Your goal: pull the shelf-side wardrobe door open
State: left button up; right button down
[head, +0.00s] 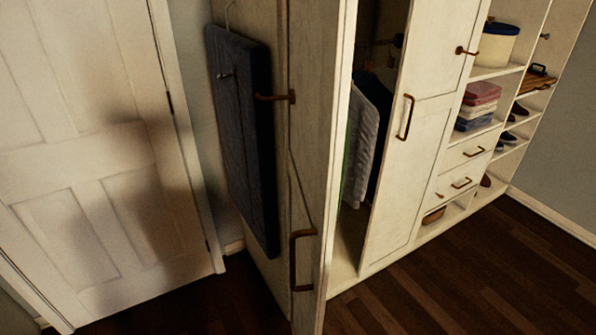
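The wardrobe door beside the shelves (412,180) is cream-coloured and looks shut, flush with the front of the unit. It carries a brown vertical bar handle (405,117) near its left edge. The other wardrobe door (335,120) stands swung outward in the centre, with a similar brown handle (302,262) low on it. Between the two doors the wardrobe is open, and light and dark clothes (362,150) hang inside. Neither of my grippers is in the view.
Open shelves (492,73) at right hold a blue-lidded tub (496,43), folded towels (478,105) and shoes, above and beside drawers (465,152). A dark padded board (245,140) hangs at left near a white room door (95,150). The wooden floor (450,285) in front is clear.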

aim_at(442, 38)
jog(key=k, duration=0.6)
jog(key=i+l+u, duration=0.2)
jog(key=i+l, duration=0.15)
jog(key=l, duration=0.25)
jog(key=i+l+u, duration=0.1)
jog(key=l, duration=0.25)
jog(key=i+l+u, duration=0.1)
jog(key=l, duration=0.25)
jog(key=i+l+u, duration=0.1)
jog(key=i+l, duration=0.15)
jog(key=i+l+u, duration=0.1)
jog(key=l, duration=0.35)
